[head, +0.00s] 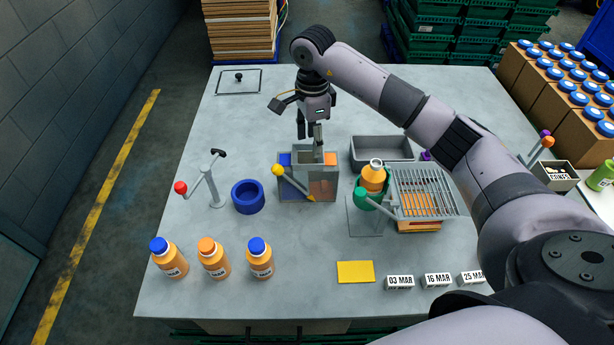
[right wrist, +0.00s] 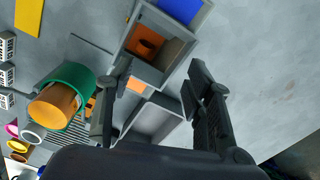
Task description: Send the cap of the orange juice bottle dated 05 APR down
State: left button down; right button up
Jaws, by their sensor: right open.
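My right gripper (head: 309,132) is open and points down just above the grey sorting box (head: 321,194), which has blue and orange sections and a yellow-ended lever (head: 291,180). The right wrist view shows its open, empty fingers (right wrist: 158,86). There an orange cap (right wrist: 148,45) lies inside one compartment of the box, apart from the fingers. An uncapped orange juice bottle (head: 373,174) stands in a green holder (head: 365,196) right of the box; it also shows in the right wrist view (right wrist: 54,105). I cannot read its date. My left gripper is out of view.
Several capped bottles, including an orange-capped one (head: 210,259), stand front left. A grey tray (head: 372,147), wire rack (head: 425,180), yellow card (head: 355,271) and date blocks (head: 400,282) lie right.

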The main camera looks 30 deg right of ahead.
notch_tip(320, 180, up, 12)
dwell(0.7)
jog(key=shift+f, duration=0.1)
dwell(0.3)
